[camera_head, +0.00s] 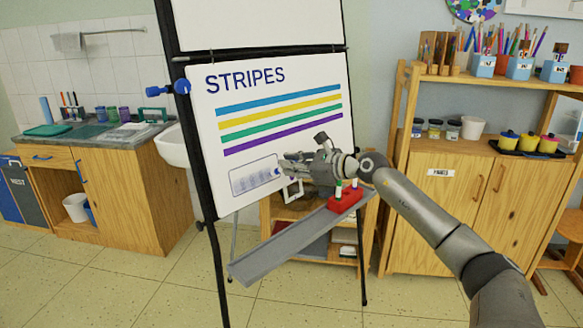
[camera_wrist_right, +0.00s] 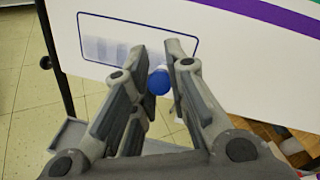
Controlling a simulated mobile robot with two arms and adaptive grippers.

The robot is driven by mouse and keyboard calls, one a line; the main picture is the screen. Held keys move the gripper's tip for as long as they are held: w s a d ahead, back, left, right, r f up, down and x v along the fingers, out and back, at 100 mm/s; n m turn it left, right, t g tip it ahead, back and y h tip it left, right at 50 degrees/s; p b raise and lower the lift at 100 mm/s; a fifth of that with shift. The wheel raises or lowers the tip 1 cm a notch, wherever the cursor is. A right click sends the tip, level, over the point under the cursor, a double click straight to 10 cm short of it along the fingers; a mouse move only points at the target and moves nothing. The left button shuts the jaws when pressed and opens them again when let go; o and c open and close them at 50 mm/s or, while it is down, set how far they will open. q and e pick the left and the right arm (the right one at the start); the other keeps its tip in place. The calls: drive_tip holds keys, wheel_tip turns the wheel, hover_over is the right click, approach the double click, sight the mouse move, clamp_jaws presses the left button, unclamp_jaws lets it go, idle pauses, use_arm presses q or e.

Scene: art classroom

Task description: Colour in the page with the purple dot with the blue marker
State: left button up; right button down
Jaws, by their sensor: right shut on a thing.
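A white board (camera_head: 300,100) on a black easel carries the title STRIPES above blue, yellow, green and purple stripes. At its lower left is an outlined box (camera_head: 238,185) with pale blue-grey shading; the wrist view shows the shading (camera_wrist_right: 100,47) over the box's left part. I see no purple dot. My right gripper (camera_head: 285,165) is at the box's right side, shut on a blue marker. The marker's blue end (camera_wrist_right: 158,82) shows between the fingers in the wrist view; its tip is hidden, so I cannot tell whether it touches. My left gripper is not in view.
A grey tray (camera_head: 275,252) juts out below the board, with a red holder (camera_head: 345,200) bearing several markers at its right end. A wooden cabinet (camera_head: 437,215) stands at the right, a sink (camera_head: 172,147) and counter at the left. The floor at front left is clear.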

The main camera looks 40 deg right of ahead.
drive_tip(key=shift+w+d, duration=0.1)
drive_tip(key=shift+d, duration=0.6)
drive_tip(key=shift+d+b, duration=0.2)
drive_tip(key=shift+b, duration=0.15)
drive_tip(key=shift+d, duration=0.7)
drive_tip(key=shift+w+r, duration=0.1)
drive_tip(key=shift+r, duration=0.05)
drive_tip(key=shift+w+r+p, duration=0.15)
drive_tip(key=shift+r+p, duration=0.4)
drive_tip(key=shift+r, duration=0.2)
